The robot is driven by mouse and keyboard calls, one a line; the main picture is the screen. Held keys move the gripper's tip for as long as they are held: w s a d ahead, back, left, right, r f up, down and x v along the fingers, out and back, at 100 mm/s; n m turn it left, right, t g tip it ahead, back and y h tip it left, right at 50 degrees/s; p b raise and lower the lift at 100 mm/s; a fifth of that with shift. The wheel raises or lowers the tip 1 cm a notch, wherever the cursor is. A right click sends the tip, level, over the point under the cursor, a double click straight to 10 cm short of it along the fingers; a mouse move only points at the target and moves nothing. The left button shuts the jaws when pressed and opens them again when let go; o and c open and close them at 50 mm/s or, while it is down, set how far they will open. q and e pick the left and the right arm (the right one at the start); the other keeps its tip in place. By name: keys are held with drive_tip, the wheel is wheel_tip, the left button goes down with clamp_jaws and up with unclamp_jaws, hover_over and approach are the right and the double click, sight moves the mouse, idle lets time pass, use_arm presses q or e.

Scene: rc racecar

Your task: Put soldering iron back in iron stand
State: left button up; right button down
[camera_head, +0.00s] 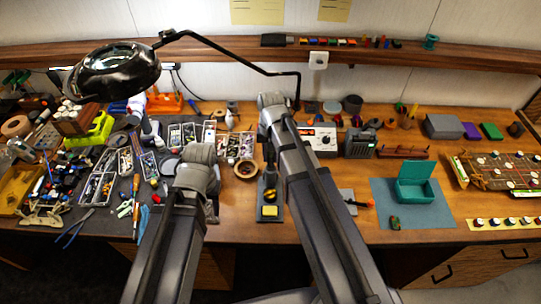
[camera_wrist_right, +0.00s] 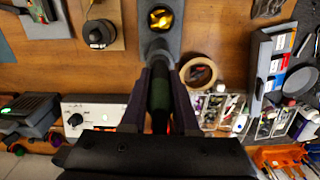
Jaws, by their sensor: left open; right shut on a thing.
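My right gripper (camera_wrist_right: 160,75) points down and is shut on a dark green and black handle, the soldering iron (camera_wrist_right: 159,96), in the right wrist view. The iron's tip is hidden. The iron stand (camera_head: 270,213) stands on the table below the right arm in the head view, with a yellow pad on its grey base. In the right wrist view the stand (camera_wrist_right: 174,42) shows a round golden wool cup just beyond the fingers. I cannot tell whether the iron touches it. My left gripper (camera_head: 212,207) is open beside the stand, left of it, mostly hidden behind its own arm.
A tape roll (camera_head: 245,169) lies left of the stand. A white soldering station (camera_head: 322,139) stands behind it. A teal box (camera_head: 414,190) sits on a blue mat at right. A magnifier lamp (camera_head: 115,72) overhangs the cluttered left side.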

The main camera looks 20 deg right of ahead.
drive_tip(key=shift+f, duration=0.3)
drive_tip(key=shift+c, duration=1)
unclamp_jaws()
drive_tip(key=shift+r, duration=0.15)
drive_tip(key=shift+r+p, duration=4.4)
drive_tip(key=shift+r, duration=0.05)
drive_tip(key=shift+f, duration=0.1)
